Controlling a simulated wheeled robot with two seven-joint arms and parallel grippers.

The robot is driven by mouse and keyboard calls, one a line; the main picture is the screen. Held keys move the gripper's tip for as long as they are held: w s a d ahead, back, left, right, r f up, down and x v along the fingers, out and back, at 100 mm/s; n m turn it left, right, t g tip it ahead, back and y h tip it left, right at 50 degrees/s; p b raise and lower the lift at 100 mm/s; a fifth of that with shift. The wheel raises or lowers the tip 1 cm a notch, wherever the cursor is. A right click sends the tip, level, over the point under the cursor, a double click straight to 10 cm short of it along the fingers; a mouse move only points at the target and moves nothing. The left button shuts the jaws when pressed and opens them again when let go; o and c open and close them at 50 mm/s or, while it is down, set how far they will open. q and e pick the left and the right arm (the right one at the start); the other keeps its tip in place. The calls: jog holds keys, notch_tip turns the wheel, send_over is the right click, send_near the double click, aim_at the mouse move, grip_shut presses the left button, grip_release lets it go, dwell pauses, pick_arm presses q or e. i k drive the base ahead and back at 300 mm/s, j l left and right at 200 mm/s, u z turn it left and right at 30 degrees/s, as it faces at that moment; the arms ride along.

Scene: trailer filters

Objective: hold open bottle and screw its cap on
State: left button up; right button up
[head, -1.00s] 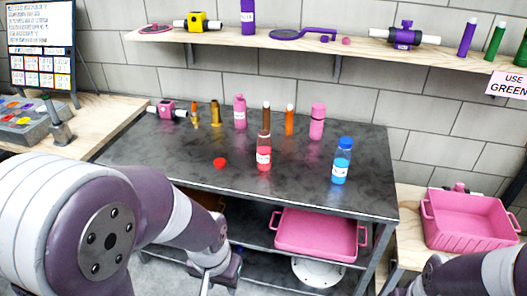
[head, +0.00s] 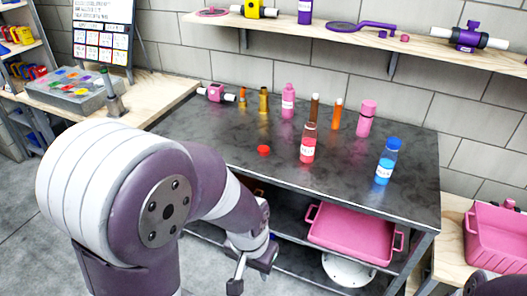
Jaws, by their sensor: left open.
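An open clear bottle with red liquid (head: 308,145) stands upright near the front of the dark metal table (head: 225,130). A red cap (head: 264,150) lies on the table to its left, apart from it. A bottle with blue liquid and a blue cap (head: 386,162) stands to the right. My left gripper (head: 238,276) is open and empty, low in front of the table's front edge, away from bottle and cap. Of my right arm only a bit shows at the bottom right corner; its gripper is out of view.
Pink bottles (head: 288,102), brown, orange and brass-coloured items stand along the back of the table. A pink tray (head: 352,236) is on the lower shelf and a pink crate (head: 494,238) stands at the right. The table's front left is clear.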

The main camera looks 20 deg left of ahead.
aim_at(310, 136)
jog(key=i+j+z, duration=0.1)
jog(key=i+j, duration=0.25)
jog(key=i+j+z, duration=0.15)
jog(key=i+j, duration=0.2)
jog(key=i+j+z, duration=0.1)
jog(key=i+j, duration=0.25)
jog(key=j, duration=0.2)
jog(key=i+j+z, duration=0.1)
jog(key=i+j, duration=0.2)
jog(key=j, duration=0.2)
